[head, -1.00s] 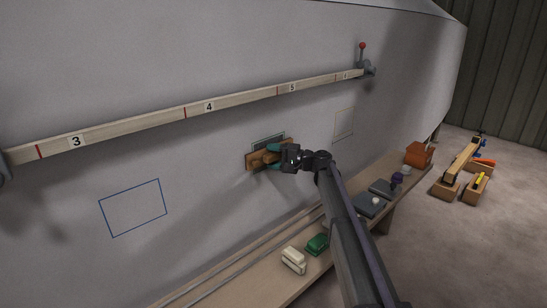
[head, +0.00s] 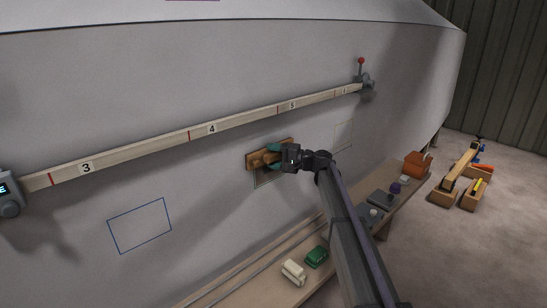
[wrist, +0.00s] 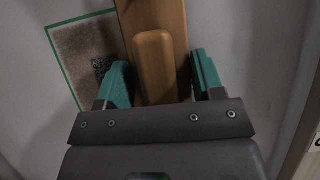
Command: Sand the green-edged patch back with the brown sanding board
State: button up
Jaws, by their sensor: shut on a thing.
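The brown sanding board (head: 258,161) is against the pale hull wall, with its raised handle (wrist: 155,62) facing my wrist camera. My gripper (head: 272,154) is shut on this handle, with teal finger pads on either side. The green-edged patch (head: 264,180) shows just below the board in the head view. In the wrist view the patch (wrist: 85,55) lies left of the board, with a mottled brown inside and a dark speckled spot near my left finger. The board and finger hide part of the patch. Whether the board presses on the hull cannot be told.
A numbered batten (head: 235,123) runs along the hull above the board. A blue-outlined square (head: 140,226) and a faint yellowish outline (head: 343,135) are on the hull.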

aim_at(265, 184)
jog(key=shift+f+b, duration=1.55)
jog(key=shift+b, duration=0.2)
dwell(1.9)
jog(key=shift+s+d+f+b, duration=0.1)
jog(key=shift+f+b, duration=4.75)
jog(key=shift+f, duration=0.05)
jog(key=shift+r, duration=0.1)
jog(key=shift+o, duration=1.3)
jog(key=shift+c, duration=1.3)
